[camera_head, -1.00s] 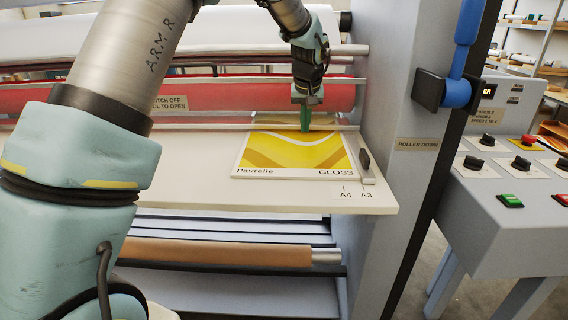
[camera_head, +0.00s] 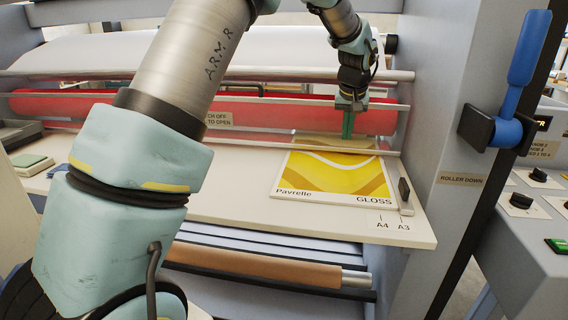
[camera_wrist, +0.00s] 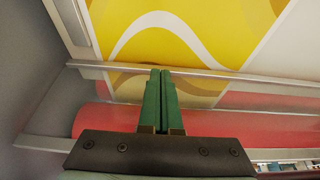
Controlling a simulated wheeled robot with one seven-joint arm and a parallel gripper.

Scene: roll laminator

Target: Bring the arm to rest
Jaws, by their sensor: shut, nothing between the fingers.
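My gripper (camera_head: 348,124) has green fingers, shut together with nothing between them. In the head view it points down in front of the red roller, at the back edge of the yellow printed sheet. The wrist view also shows the shut fingers (camera_wrist: 159,100), over the metal bar and the sheet's edge. My arm reaches in from the left foreground and bends down to the gripper. The sheet (camera_head: 335,172), marked Pavrelle GLOSS, lies flat on the feed table (camera_head: 240,195), its far end under the bar. I cannot tell whether the fingertips touch anything.
The red roller (camera_head: 290,113) and metal bars run across behind the table. A black guide (camera_head: 404,190) stands by the sheet's right edge. A blue-handled lever (camera_head: 524,60) is on the right side panel, near a control console (camera_head: 535,205).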

